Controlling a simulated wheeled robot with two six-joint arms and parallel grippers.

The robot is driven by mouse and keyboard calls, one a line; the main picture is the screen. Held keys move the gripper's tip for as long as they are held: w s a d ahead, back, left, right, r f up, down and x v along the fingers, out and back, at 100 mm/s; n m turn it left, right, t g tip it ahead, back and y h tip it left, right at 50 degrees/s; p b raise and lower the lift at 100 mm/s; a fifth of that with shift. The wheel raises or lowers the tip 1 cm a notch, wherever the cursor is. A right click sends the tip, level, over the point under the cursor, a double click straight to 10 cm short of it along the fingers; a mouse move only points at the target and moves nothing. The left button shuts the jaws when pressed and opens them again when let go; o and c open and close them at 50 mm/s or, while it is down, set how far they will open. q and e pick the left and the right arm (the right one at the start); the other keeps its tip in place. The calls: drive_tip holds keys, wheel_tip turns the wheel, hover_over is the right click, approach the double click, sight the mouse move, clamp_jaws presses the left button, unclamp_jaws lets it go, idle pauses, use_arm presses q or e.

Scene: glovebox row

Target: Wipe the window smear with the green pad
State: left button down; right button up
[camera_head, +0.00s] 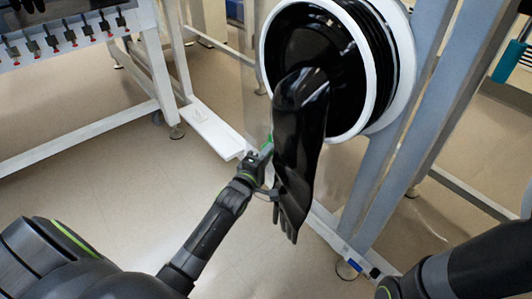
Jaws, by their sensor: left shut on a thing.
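My left gripper (264,153) is beside the hanging black glove and is shut on the green pad (269,141). Only a small bit of green shows at its tip; the rest is hidden by the gripper and the glove. A clear window pane seems to stand around the glove port, but I cannot make out its surface well, and I see no smear on it. My right arm comes in at the lower right, and its gripper is outside the picture.
A long black glove (300,135) hangs from a round white port ring (399,60), in front of my left gripper. Grey frame posts (428,110) rise at the right. A bench (75,50) with a row of small fittings stands at the upper left. The left floor is clear.

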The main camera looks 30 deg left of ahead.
use_arm(q)
drive_tip(key=shift+w+a+r+b, duration=0.1)
drive_tip(key=shift+w+a+b, duration=0.25)
drive_tip(key=shift+a, duration=0.5)
drive_tip(key=shift+w+a+r, duration=0.1)
drive_tip(key=shift+w+a, duration=0.2)
drive_tip(key=shift+a, duration=0.4)
drive_tip(key=shift+w+a, duration=0.35)
drive_tip(key=shift+a, duration=0.3)
drive_tip(key=shift+w+a+r, duration=0.1)
drive_tip(key=shift+w+a, duration=0.2)
drive_tip(key=shift+a, duration=0.4)
drive_tip(key=shift+w+a+f+b, duration=0.1)
drive_tip(key=shift+a+f+b, duration=0.05)
drive_tip(key=shift+a+b, duration=0.15)
drive_tip(key=shift+w+a, duration=0.2)
drive_tip(key=shift+a, duration=0.25)
drive_tip(key=shift+r+p, duration=0.9)
drive_tip(key=shift+s+d+r+p, duration=0.1)
drive_tip(key=shift+s+d+p, duration=0.1)
drive_tip(key=shift+d+p, duration=0.4)
drive_tip(key=shift+s+d+p, duration=0.2)
drive_tip(key=shift+d+p, duration=0.15)
drive_tip(key=shift+p, duration=0.3)
drive_tip(key=shift+s+d+f+p, duration=0.1)
drive_tip(key=shift+s+d+p, duration=0.15)
drive_tip(key=shift+d, duration=0.25)
drive_tip(key=shift+s+d+f+p, duration=0.1)
drive_tip(key=shift+s+d+p, duration=0.05)
drive_tip(key=shift+d+p, duration=0.25)
